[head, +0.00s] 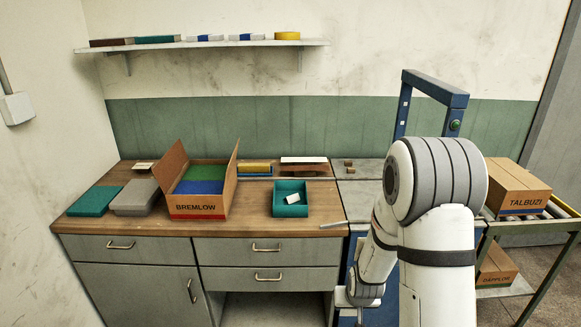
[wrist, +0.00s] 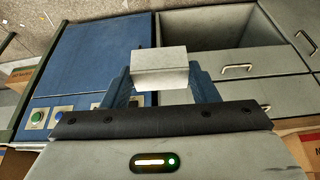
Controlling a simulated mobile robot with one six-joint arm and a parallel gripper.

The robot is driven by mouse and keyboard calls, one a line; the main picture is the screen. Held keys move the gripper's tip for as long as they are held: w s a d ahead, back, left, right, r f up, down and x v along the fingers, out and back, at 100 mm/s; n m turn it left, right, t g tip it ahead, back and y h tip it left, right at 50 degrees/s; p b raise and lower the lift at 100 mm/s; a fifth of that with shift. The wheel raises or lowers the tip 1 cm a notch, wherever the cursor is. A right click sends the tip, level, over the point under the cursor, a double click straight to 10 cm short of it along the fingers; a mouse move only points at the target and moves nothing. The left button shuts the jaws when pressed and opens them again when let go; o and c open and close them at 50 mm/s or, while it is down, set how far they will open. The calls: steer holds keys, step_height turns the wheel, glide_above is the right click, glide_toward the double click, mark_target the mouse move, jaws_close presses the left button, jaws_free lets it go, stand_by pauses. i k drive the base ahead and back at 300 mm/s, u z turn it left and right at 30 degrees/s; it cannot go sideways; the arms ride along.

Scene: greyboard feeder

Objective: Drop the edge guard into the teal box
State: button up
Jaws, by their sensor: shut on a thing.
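The teal box (head: 290,211) is open-topped and stands on the wooden counter, right of the BREMLOW carton. A small white piece (head: 293,198) lies in it. In the wrist view my gripper (wrist: 163,86) is shut on a pale grey, angled piece with two visible faces, which looks like the edge guard (wrist: 160,62). The piece is held in front of blue and grey cabinet fronts. In the head view my arm hides most of the gripper area, low in front of the counter, to the right of and below the teal box.
The open BREMLOW carton (head: 198,212) stands left of the teal box. A thin pale strip (head: 333,224) lies at the counter's front right edge. A blue frame (head: 436,88) rises behind my arm. A TALBUZI carton (head: 517,190) stands on the right.

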mark_target(294, 202)
steer(key=u, duration=0.65)
steer(key=i, duration=1)
steer(key=z, duration=0.05)
